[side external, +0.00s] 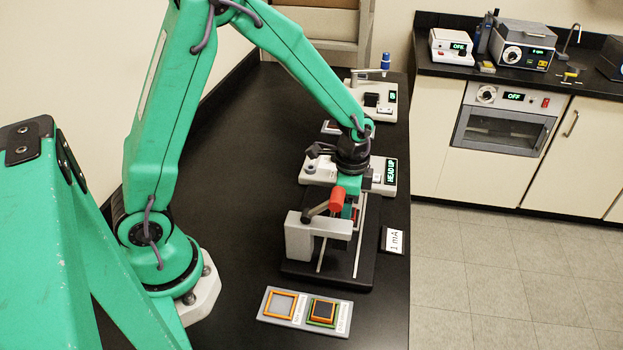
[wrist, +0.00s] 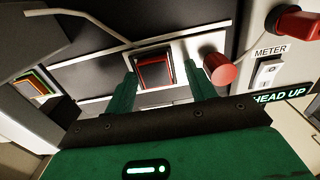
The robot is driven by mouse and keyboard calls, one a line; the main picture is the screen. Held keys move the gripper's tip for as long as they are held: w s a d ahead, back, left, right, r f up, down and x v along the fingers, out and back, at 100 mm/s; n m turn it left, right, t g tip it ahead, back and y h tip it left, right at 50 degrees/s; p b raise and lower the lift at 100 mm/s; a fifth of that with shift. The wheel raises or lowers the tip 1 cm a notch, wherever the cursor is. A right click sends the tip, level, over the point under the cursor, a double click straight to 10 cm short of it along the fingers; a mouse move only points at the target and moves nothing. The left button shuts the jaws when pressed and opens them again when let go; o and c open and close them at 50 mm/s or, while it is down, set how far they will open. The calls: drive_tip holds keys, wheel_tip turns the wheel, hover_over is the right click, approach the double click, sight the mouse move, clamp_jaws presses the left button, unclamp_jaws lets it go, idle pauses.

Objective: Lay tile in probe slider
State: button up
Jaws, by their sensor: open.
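A dark tile with a red rim (wrist: 155,72) sits in a pale square seat that looks like the probe slider (wrist: 181,52), between the rails of the profiler. In the side external view only a bit of red shows beneath my gripper, and most of the seat is hidden. My gripper (wrist: 163,80) is open, with one green finger on each side of the tile. I cannot tell whether either finger touches it. In the side external view my gripper (side external: 349,200) is low over the rails of the profiler, beside the red knob (side external: 337,198).
A grey tray (side external: 301,328) near the front holds an empty orange frame (side external: 281,305) and a dark tile in orange and green frames (side external: 323,311). A grey bridge (side external: 300,238) spans the rails. A meter box showing HEAD UP (side external: 390,171) stands behind. A 1 mA card (side external: 394,241) lies right.

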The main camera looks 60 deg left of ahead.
drive_tip(key=shift+r, duration=0.15)
wheel_tip(320, 180, up, 13)
idle(0.6)
idle(0.5)
drive_tip(key=s+a+r+n+t, duration=0.1)
drive_tip(key=s+r+n+t, duration=0.1)
drive_tip(key=s, duration=0.6)
drive_tip(key=s+a+r+n+t, duration=0.2)
drive_tip(key=s+r+n+t, duration=0.1)
drive_tip(key=s+r+n, duration=0.2)
drive_tip(key=s+n, duration=0.2)
drive_tip(key=s, duration=0.1)
drive_tip(key=shift+s+a+r+t, duration=0.25)
drive_tip(key=shift+t, duration=0.05)
